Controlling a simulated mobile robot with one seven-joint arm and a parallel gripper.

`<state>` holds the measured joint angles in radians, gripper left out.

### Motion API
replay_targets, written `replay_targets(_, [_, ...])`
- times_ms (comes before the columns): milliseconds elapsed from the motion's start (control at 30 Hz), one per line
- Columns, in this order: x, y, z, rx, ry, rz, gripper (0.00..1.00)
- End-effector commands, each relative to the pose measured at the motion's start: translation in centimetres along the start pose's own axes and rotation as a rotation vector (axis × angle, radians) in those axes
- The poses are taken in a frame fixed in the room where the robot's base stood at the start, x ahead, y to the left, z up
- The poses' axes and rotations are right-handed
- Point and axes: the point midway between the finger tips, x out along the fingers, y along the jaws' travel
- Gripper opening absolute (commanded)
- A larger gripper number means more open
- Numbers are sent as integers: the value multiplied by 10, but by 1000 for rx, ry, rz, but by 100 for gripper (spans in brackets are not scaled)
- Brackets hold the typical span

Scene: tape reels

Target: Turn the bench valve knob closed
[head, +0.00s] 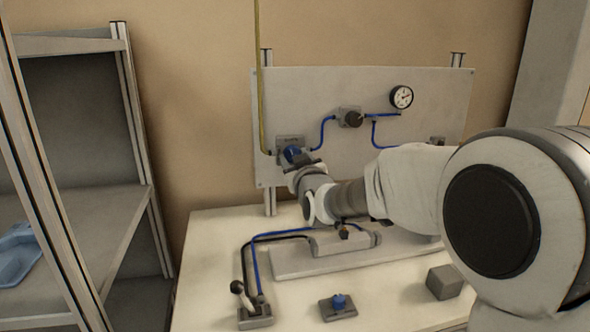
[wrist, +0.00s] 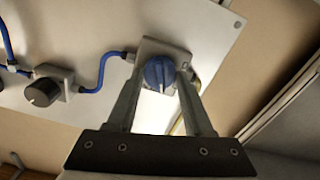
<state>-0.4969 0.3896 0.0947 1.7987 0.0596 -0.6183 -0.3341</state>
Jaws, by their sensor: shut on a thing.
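A round blue valve knob (head: 292,153) sits on a grey plate at the lower left of the upright panel. It also shows in the wrist view (wrist: 158,72), with a raised grip bar across its face. My gripper (wrist: 160,84) is shut on this knob, one finger on each side. In the head view my gripper (head: 301,163) reaches the panel from the right and partly covers the plate. Another blue knob (head: 339,301) on a grey base lies on the bench top near the front, away from my gripper.
The panel (head: 430,100) carries a gauge (head: 401,97), a black knob (head: 352,118) and blue tubing. On the bench (head: 205,255) stand a lever valve (head: 254,310), a cylinder on a rail and a grey block (head: 444,282). A shelf (head: 75,250) with a blue tray is left.

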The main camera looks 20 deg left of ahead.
Motion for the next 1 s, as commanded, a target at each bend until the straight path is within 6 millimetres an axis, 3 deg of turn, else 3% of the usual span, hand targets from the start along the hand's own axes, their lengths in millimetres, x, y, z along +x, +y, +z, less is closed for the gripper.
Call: replay_targets(1000, [0,-2,2,-929,1,0,0])
